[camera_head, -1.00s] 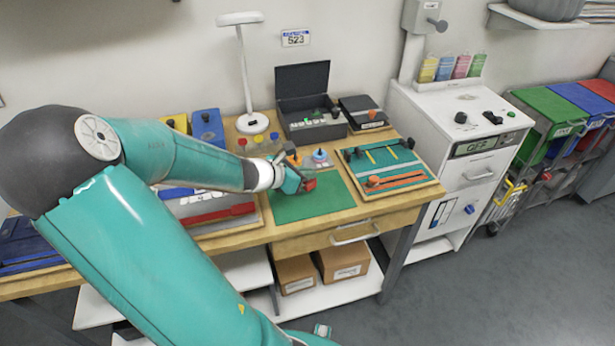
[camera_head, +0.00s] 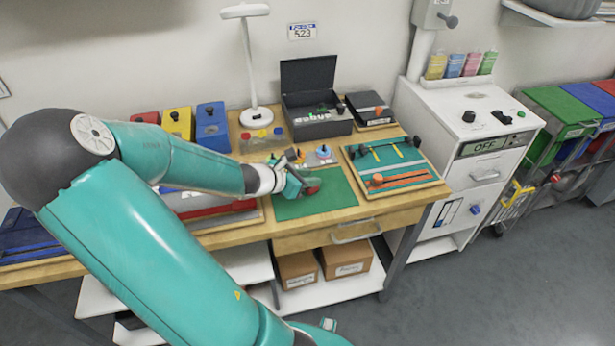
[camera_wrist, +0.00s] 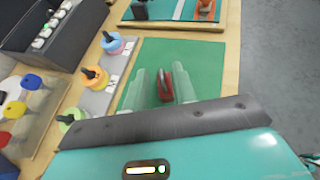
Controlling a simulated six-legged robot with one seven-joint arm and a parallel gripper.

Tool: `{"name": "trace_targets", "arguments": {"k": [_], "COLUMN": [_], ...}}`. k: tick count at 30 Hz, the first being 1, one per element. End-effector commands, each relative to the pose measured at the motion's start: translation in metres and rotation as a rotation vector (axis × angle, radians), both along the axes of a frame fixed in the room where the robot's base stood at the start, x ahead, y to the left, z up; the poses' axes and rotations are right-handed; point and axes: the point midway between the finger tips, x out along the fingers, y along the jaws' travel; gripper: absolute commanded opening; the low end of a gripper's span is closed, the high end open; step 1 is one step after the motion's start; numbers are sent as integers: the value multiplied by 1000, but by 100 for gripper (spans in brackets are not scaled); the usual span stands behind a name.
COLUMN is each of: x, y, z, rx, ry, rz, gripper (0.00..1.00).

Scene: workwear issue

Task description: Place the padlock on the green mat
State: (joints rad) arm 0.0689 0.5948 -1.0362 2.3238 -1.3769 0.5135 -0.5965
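The padlock (camera_wrist: 165,84) is red with a dark grey part. In the wrist view it is between the two see-through fingers of my gripper (camera_wrist: 162,86), over the green mat (camera_wrist: 205,60). The fingers stand apart, with a narrow strip of green showing beside the padlock, so the gripper looks open around it. In the head view the padlock (camera_head: 312,190) shows as a small red shape at the tip of my gripper (camera_head: 300,187), over the mat (camera_head: 330,203). Its underside is hidden, so contact with the mat is hard to confirm.
A board with orange and yellow strips (camera_head: 409,182) lies right of the mat. Round coloured pieces on a grey strip (camera_wrist: 99,97) stand beside the mat. An open black case (camera_head: 316,127), a lamp (camera_head: 256,117) and several coloured boxes stand behind. Bare mat surrounds the padlock.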

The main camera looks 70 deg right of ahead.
Motion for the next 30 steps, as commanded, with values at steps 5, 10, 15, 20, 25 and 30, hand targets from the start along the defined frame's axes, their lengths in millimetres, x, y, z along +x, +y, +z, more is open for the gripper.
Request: {"name": "trace_targets", "arguments": {"k": [5,10,15,20,25,30], "x": [4,16,32,47,58,62], "y": [4,19,40,61,76,83], "z": [4,14,28,42,53,57], "rx": [-1,0,1,2,1,1], "ry": [-3,-6,-6,-6,-4,-1], "rz": [2,3,6,5,3,0], "gripper": [27,27,27,27,27,27]}}
